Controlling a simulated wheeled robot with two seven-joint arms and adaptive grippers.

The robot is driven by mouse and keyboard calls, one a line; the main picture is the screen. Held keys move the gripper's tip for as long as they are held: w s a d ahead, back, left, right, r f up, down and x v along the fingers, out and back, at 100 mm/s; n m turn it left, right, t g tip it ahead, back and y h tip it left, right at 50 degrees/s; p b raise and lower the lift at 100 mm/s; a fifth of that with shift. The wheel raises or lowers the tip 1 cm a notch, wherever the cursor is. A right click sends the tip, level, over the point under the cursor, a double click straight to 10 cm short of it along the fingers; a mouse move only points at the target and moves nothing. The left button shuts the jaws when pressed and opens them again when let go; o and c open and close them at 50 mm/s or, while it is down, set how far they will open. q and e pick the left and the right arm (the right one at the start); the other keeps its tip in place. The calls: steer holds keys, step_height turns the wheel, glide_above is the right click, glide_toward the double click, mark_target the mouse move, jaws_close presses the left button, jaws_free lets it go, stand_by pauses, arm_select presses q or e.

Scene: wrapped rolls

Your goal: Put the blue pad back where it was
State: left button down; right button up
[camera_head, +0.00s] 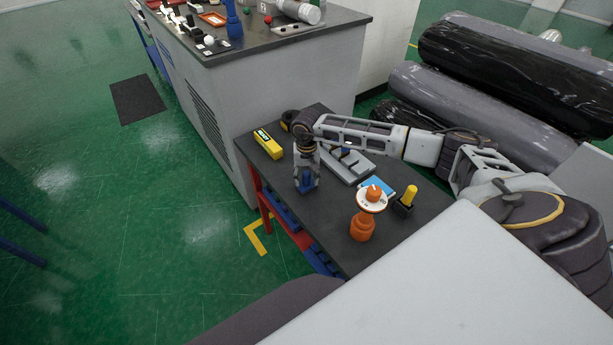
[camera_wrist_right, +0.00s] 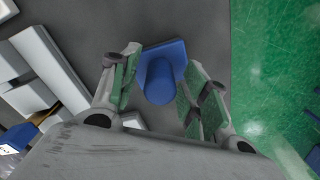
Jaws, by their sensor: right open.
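A dark blue piece with a flat square base and a round upright handle (camera_wrist_right: 160,82) stands on the dark table top near its edge. It fits the blue pad best, and its lower part also shows in the head view (camera_head: 309,184). My right gripper (camera_head: 306,178) points down over it, fingers open, one on each side of the handle. In the wrist view there are gaps between the fingers and the handle. A lighter blue flat block (camera_head: 384,185) lies farther right, partly behind an orange-topped white dial (camera_head: 371,197). My left gripper is not in view.
On the table (camera_head: 408,232) are a yellow device (camera_head: 268,144), a grey slotted fixture (camera_head: 346,164), an orange stand (camera_head: 362,226) and a yellow-topped black block (camera_head: 406,201). The table's left edge drops to green floor. A higher grey cabinet (camera_head: 225,120) adjoins behind.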

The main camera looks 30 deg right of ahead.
step_height(320, 180, up, 12)
steer(key=b, duration=0.3)
stand_by(0.3)
stand_by(0.9)
